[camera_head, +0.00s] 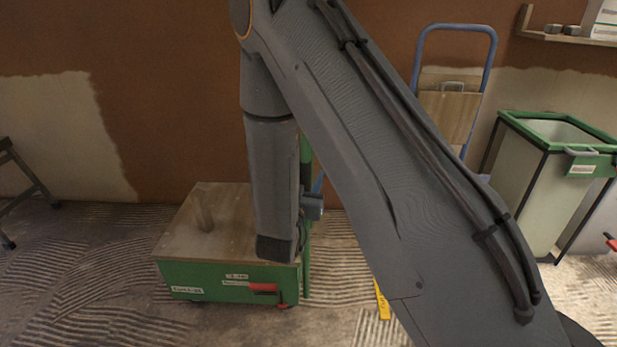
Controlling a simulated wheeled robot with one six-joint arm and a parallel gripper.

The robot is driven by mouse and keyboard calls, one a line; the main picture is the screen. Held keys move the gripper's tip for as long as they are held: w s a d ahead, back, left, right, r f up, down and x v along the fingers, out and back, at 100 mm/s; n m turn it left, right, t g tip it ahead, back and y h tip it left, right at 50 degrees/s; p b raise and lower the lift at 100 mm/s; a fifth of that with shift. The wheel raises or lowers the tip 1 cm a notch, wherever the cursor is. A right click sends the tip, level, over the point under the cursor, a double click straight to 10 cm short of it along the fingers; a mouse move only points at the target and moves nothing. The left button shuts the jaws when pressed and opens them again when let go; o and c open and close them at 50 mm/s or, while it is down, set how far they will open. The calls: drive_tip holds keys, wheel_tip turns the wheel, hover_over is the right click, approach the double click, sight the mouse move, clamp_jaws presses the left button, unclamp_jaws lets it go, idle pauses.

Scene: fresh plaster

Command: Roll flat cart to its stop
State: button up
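The flat cart (195,240) stands low on the floor left of centre, with a wooden top and green sides. Its front carries white labels and a red latch or lever (264,289). My gripper's fingers are hidden, so any contact cannot be seen. I cannot identify the stop.
A yellow strip (382,301) lies on the floor right of the cart, partly behind my arm. A blue hand truck (487,80) leans at the wall. A green-framed bin (520,180) stands at right, a shelf (567,37) above. Ridged floor left of the cart is clear.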

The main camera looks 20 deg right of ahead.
drive_tip(key=shift+x, duration=0.75)
clamp_jaws()
drive_tip(key=shift+d, duration=0.1)
